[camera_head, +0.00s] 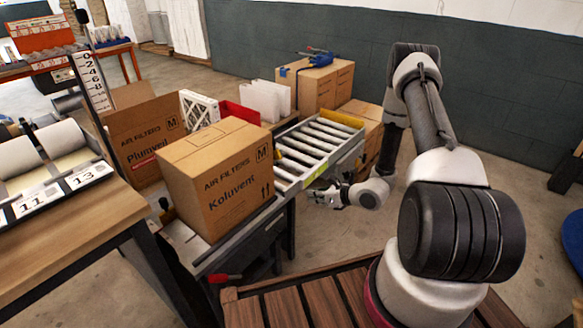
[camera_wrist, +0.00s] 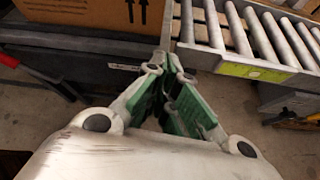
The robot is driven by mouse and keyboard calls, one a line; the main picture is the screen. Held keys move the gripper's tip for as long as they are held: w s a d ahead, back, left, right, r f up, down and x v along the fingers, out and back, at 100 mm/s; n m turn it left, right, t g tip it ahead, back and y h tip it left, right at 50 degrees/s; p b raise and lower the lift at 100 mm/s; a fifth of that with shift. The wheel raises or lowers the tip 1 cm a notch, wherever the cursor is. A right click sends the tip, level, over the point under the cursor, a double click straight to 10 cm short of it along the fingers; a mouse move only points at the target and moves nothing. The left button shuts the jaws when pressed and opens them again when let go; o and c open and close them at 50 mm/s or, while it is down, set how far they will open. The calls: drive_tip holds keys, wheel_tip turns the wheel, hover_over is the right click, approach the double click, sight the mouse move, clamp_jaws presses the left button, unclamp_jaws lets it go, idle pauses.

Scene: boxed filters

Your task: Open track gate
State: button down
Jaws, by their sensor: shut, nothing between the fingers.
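The roller track (camera_head: 310,146) runs away from a dark bench, its metal rollers bare. A yellow plate (camera_head: 340,118) stands across its far end, and a yellow-green label (camera_head: 315,177) is on its near side rail; that label also shows in the wrist view (camera_wrist: 257,71). I cannot tell for sure which part is the gate. My gripper (camera_head: 318,196) is low beside the track's near side, close to the bench corner. In the wrist view my gripper (camera_wrist: 170,65) is shut and empty, its green-padded fingers together at the seam between bench and track.
A red-handled lever (camera_head: 222,278) sticks out of the bench's front. More cartons (camera_head: 318,85) stand beyond the track.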

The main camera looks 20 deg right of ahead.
drive_tip(key=w+a+r+n+t+y, duration=0.1)
drive_tip(key=w+a+r+t+y, duration=0.1)
drive_tip(key=w+a+r, duration=0.4)
drive_tip(key=w+t, duration=0.1)
drive_tip(key=w, duration=0.4)
drive_tip(key=shift+w+a+n+t, duration=0.3)
drive_tip(key=shift+w, duration=0.05)
drive_tip(key=shift+r, duration=0.15)
